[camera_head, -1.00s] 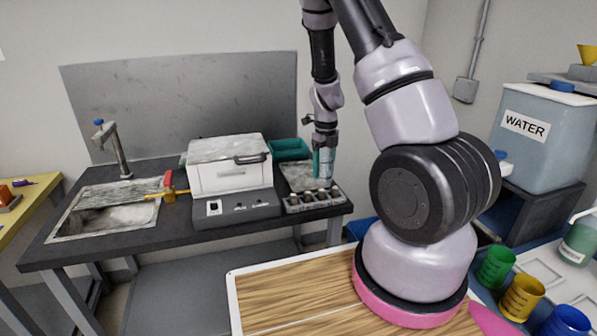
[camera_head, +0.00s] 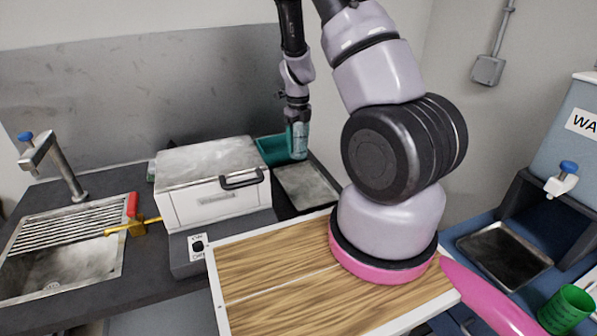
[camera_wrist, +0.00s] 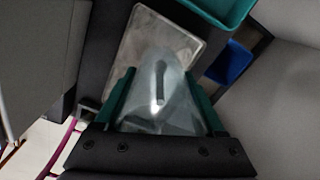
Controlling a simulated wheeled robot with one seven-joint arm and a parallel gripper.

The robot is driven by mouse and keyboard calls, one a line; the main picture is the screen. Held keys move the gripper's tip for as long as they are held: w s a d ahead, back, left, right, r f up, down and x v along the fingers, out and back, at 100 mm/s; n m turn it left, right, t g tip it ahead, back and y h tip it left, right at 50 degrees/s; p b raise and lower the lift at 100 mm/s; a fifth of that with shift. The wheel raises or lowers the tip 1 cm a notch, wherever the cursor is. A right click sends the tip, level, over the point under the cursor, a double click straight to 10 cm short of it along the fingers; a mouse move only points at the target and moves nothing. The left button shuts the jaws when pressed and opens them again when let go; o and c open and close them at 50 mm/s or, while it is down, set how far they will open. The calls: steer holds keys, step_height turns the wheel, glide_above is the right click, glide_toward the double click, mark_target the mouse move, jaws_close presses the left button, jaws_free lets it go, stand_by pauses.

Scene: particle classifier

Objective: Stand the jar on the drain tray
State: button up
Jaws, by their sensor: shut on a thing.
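My gripper (camera_head: 298,138) is shut on a clear jar (camera_head: 301,145), held upright over the dark bench in the head view. In the wrist view my teal fingers (camera_wrist: 159,75) stand on either side of the jar (camera_wrist: 158,100). A shallow grey metal tray (camera_head: 308,188) lies on the bench right of the white machine. In the wrist view this tray (camera_wrist: 137,50) shows beyond the jar. The jar appears above its far part; contact cannot be told. A second metal tray (camera_head: 505,257) lies under the water tap at right. I cannot tell which is the drain tray.
A teal bin (camera_head: 268,152) stands behind the jar, close to my gripper. The white machine (camera_head: 213,185) and a sink (camera_head: 60,265) are left. A water tank (camera_head: 570,140) with a blue-handled tap (camera_head: 565,175) and a green cup (camera_head: 566,308) are at right.

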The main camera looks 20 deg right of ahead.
step_height(320, 180, down, 8)
steer(key=shift+f, duration=0.1)
stand_by(0.4)
steer(key=o, duration=1.5)
steer(key=shift+o, duration=0.2)
